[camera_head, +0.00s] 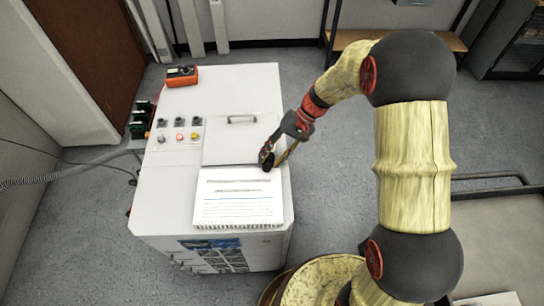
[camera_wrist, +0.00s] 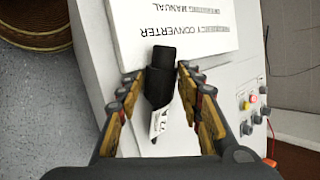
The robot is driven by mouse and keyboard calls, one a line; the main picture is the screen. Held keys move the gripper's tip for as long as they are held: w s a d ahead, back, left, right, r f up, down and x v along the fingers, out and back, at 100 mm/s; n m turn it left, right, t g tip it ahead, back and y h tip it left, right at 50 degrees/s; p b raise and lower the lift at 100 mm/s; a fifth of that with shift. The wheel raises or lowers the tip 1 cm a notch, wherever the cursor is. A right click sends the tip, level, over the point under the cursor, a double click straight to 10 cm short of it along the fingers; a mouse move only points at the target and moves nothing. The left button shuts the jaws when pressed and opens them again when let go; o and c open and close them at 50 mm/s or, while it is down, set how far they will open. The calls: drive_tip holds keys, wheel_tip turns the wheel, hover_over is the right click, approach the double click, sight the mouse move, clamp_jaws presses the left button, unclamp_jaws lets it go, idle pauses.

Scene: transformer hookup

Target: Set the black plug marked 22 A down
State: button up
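The black plug (camera_wrist: 162,78) is between my gripper's two fingertips (camera_wrist: 162,86). The fingertips press close on its two sides, so my gripper looks shut on it. A white tag (camera_wrist: 159,121) with dark print hangs from the plug toward my palm; its marking is too small to read. In the head view, my gripper (camera_head: 273,156) is over the white cabinet (camera_head: 238,88), at the upper right corner of the manual, and the plug (camera_head: 267,164) shows small and dark there. I cannot tell whether the plug touches the surface below.
The frequency converter manual (camera_head: 239,197) lies on the cabinet's near part. A panel with a handle (camera_head: 242,119) is behind it. Buttons and knobs (camera_head: 180,136) are at the left. An orange multimeter (camera_head: 181,76) is at the back left. The cabinet's back right is clear.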

drive_tip(key=shift+r, duration=0.4)
drive_tip(key=p+v, duration=0.4)
drive_tip(key=v, duration=0.8)
drive_tip(key=s+d+r+t+h, duration=0.3)
drive_tip(key=s+r+t, duration=0.1)
drive_tip(key=s+r, duration=0.5)
drive_tip(key=s+d+r+n+t+h, duration=0.1)
drive_tip(key=s+d+r+t+h, duration=0.3)
drive_tip(key=s+r, duration=0.5)
drive_tip(key=s, duration=0.4)
drive_tip(key=shift+s+r, duration=0.25)
drive_tip(key=shift+s, duration=0.05)
drive_tip(key=shift+o, duration=1.1)
drive_tip(key=shift+s+d+t, duration=0.15)
drive_tip(key=shift+s+t, duration=0.05)
drive_tip(key=shift+t, duration=0.1)
drive_tip(key=shift+o, duration=0.7)
